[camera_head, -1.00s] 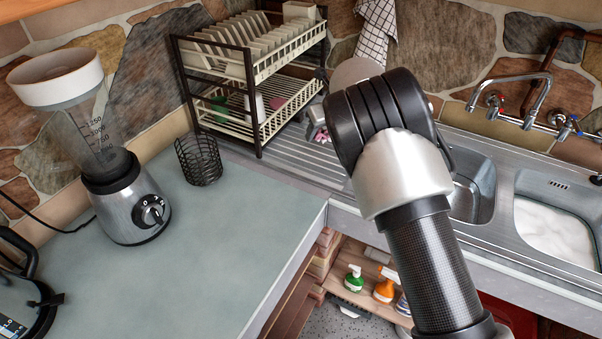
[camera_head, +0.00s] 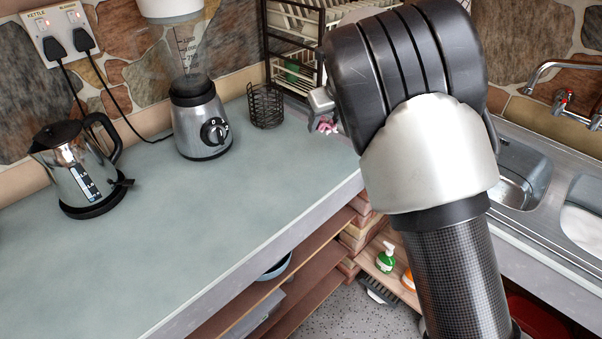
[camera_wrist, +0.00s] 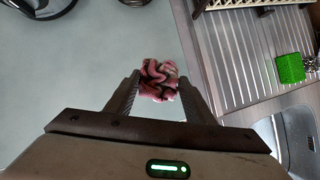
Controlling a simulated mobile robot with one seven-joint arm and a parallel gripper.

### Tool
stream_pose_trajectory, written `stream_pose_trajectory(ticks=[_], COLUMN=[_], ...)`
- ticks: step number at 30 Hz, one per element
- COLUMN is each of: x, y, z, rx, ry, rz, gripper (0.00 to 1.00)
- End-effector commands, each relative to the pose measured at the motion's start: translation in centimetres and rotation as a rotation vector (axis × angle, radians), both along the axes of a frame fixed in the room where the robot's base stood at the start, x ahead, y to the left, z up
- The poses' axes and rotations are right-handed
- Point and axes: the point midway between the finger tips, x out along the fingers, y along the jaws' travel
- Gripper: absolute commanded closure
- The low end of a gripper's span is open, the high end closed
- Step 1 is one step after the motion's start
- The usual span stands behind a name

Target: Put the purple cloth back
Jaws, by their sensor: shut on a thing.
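The cloth (camera_wrist: 158,80) is a crumpled pink-purple bundle with paler patches. In the wrist view it sits between the two fingertips of my gripper (camera_wrist: 160,88), which is shut on it. In the head view a small pink part of the cloth (camera_head: 327,125) shows beside my gripper (camera_head: 322,110), left of my dark wrist. Most of my gripper is hidden behind my arm there. The cloth appears held near the corner where the counter (camera_head: 130,240) meets the sink unit; its height above the surface is hard to tell.
A kettle (camera_head: 75,165), a blender (camera_head: 203,125) and a black wire holder (camera_head: 266,106) stand along the counter's back. A dish rack (camera_head: 290,45) is partly behind my arm. A green sponge (camera_wrist: 290,68) lies on the drainboard. The counter's front half is clear.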

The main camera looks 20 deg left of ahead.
Motion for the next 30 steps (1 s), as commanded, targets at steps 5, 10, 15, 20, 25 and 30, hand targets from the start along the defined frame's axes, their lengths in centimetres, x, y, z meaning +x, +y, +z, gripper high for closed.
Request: stream_pose_trajectory(ticks=[5, 10, 15, 20, 25, 30], x=[-0.1, -0.2, -0.2, -0.2, -0.1, -0.1], y=[-0.5, -0.6, -0.5, -0.5, -0.5, -0.4], z=[-0.5, -3.2, -5.3, -7.3, -9.9, -10.0], rx=[0.000, -0.002, 0.000, -0.002, -0.001, 0.001], ry=[0.001, 0.002, 0.001, 0.003, 0.001, -0.002], rz=[-0.007, -0.008, -0.007, -0.007, -0.007, -0.006], gripper=[0.73, 0.73, 0.73, 0.73, 0.73, 0.73])
